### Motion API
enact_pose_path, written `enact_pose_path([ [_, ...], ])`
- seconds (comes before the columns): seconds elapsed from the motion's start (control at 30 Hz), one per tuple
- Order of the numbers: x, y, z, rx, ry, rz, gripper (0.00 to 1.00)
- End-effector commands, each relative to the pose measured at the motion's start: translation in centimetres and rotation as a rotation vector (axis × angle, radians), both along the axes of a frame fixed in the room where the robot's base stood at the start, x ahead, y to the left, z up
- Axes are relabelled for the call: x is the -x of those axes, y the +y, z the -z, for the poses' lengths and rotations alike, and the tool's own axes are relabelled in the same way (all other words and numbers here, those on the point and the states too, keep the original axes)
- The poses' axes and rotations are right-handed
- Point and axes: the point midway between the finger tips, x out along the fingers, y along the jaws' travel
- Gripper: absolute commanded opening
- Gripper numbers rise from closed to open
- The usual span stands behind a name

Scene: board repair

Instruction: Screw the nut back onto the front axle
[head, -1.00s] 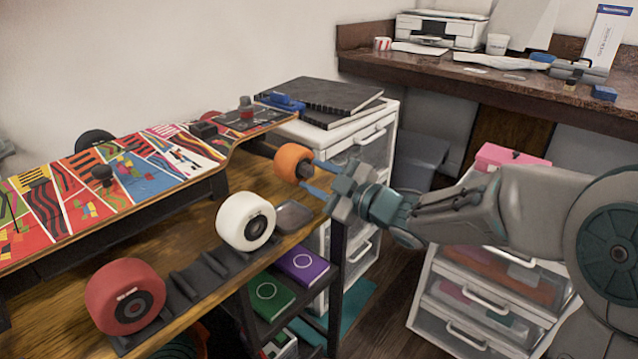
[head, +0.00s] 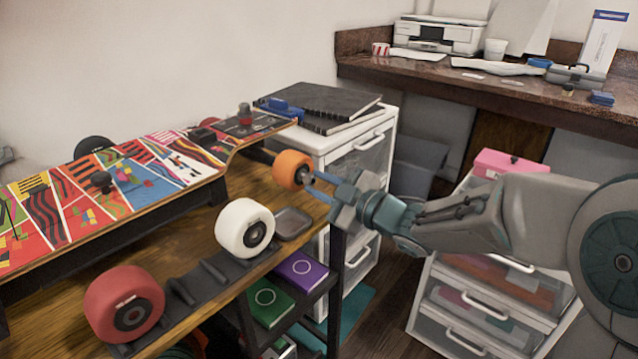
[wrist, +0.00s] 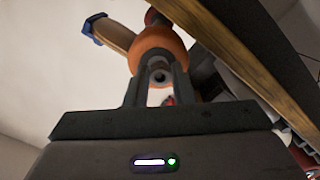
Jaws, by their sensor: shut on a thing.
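The skateboard (head: 150,185) lies upside down or on its side on the wooden bench, its bright graphic face up. The orange wheel (head: 289,169) sits at its right end, on the front axle, and also shows in the wrist view (wrist: 160,42). My gripper (head: 310,184) is at the wheel's outer face, its fingers pointing at the hub. In the wrist view the fingers (wrist: 160,88) are closed around a small dark piece at the hub centre, apparently the nut. The nut is too small and covered to make out in the head view, and its thread contact is hidden.
A white wheel (head: 244,228) and a red wheel (head: 124,303) stand on a black rack (head: 187,289) along the bench front. A small grey tray (head: 293,223) lies near the bench corner. White drawers (head: 375,145) stand behind; open floor lies below my arm.

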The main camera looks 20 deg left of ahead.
Motion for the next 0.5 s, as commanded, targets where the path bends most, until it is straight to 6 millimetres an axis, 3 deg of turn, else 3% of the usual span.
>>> enact_pose_path([
  [0.5, 0.8, -2.0, 0.0, 0.0, 0.001, 0.001, 0.01],
])
